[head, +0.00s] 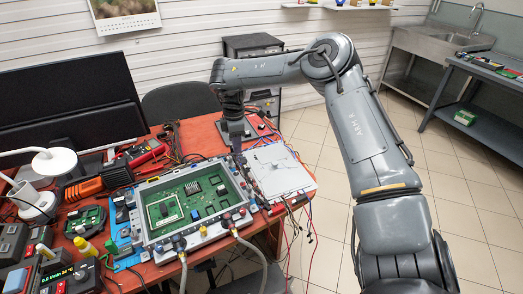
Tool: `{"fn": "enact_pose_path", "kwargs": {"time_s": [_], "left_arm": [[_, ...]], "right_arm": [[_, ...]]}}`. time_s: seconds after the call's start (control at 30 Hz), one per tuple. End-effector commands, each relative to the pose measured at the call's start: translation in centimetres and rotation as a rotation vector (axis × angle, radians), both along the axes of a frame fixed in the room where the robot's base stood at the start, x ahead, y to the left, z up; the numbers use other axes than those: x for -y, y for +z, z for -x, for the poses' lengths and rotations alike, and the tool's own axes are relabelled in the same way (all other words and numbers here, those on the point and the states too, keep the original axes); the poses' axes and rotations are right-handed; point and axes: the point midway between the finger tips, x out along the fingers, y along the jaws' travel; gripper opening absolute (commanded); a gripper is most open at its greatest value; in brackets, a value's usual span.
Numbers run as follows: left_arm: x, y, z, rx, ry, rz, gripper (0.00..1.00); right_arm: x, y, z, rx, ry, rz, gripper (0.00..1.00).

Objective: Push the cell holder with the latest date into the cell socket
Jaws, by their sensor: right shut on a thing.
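My right gripper (238,157) points down at the back right corner of the framed green circuit board (176,200), beside the pale flat panel (278,170). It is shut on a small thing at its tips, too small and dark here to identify. The board carries a light-framed square area and several small dark parts. I cannot make out which part is a cell socket, and no cell holder or date is legible. My left gripper is not in view.
The red bench (199,137) is crowded. Two grey hoses (246,248) run from the board frame's front. Loose wires hang by the panel. A monitor (68,105), white lamp (54,161), orange-handled tool (84,188) and yellow bottle (85,246) stand left. Open floor lies right.

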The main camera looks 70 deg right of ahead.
Motion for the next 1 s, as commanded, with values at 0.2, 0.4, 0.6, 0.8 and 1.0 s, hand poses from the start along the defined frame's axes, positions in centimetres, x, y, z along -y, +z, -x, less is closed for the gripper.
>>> {"fn": "enact_pose_path", "kwargs": {"time_s": [0.2, 0.4, 0.6, 0.8, 1.0], "left_arm": [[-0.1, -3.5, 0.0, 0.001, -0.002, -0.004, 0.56], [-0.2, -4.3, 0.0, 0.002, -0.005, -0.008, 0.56], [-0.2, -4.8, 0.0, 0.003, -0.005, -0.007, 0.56], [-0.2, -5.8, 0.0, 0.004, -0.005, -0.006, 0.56], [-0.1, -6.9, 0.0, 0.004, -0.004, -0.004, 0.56]], "right_arm": [[-4.0, -3.1, -4.0, -0.001, 0.185, 0.001, 0.00], [-5.7, -4.1, -5.4, 0.000, 0.255, 0.001, 0.00], [-6.0, -4.7, -5.7, 0.000, 0.269, 0.002, 0.00], [-6.0, -6.0, -5.6, 0.000, 0.267, 0.001, 0.00], [-6.0, -7.5, -5.6, 0.000, 0.267, 0.002, 0.00]]}}
